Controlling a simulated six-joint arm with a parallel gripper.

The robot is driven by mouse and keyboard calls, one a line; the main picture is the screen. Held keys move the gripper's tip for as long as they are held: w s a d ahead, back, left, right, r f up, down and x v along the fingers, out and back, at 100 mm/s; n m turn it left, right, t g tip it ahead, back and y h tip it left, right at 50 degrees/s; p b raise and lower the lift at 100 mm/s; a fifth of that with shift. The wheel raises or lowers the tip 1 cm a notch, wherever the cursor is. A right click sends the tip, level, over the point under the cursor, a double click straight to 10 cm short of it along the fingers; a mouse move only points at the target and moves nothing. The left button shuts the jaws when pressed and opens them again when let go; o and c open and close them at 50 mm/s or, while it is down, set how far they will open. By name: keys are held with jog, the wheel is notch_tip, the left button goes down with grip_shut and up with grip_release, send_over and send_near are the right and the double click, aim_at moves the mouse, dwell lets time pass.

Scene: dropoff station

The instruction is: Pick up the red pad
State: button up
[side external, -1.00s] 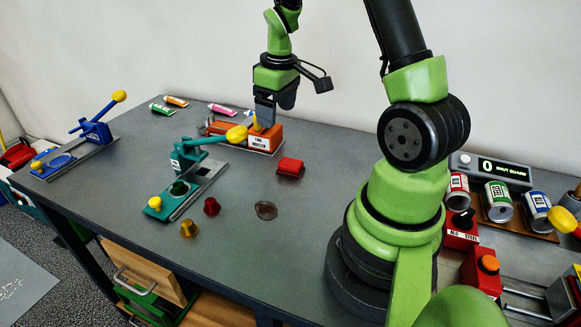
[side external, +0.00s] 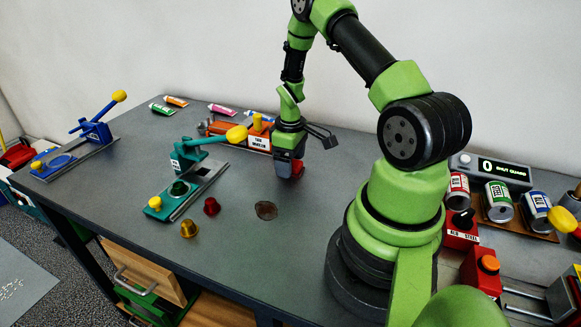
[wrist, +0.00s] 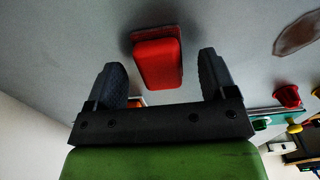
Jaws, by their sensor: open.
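The red pad (wrist: 158,62) is a small block with rounded edges on the grey table. In the wrist view it lies beyond and between my two open fingers. My gripper (wrist: 162,78) is open and nothing is between its fingertips. In the side view my gripper (side external: 288,172) points down over the pad's spot and hides most of it; a red edge of the pad (side external: 298,169) shows at its right. I cannot tell the exact height gap.
A dark brown stain (side external: 266,210) lies on the table in front. A teal press (side external: 195,160), a red cup (side external: 211,206) and a brass cup (side external: 189,229) stand to the left.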

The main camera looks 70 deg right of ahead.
jog(key=shift+f, duration=0.55)
jog(key=c, duration=1.1)
jog(key=shift+o, duration=0.2)
jog(key=shift+r, duration=0.15)
notch_tip(320, 180, up, 10)
jog(key=shift+f, duration=0.1)
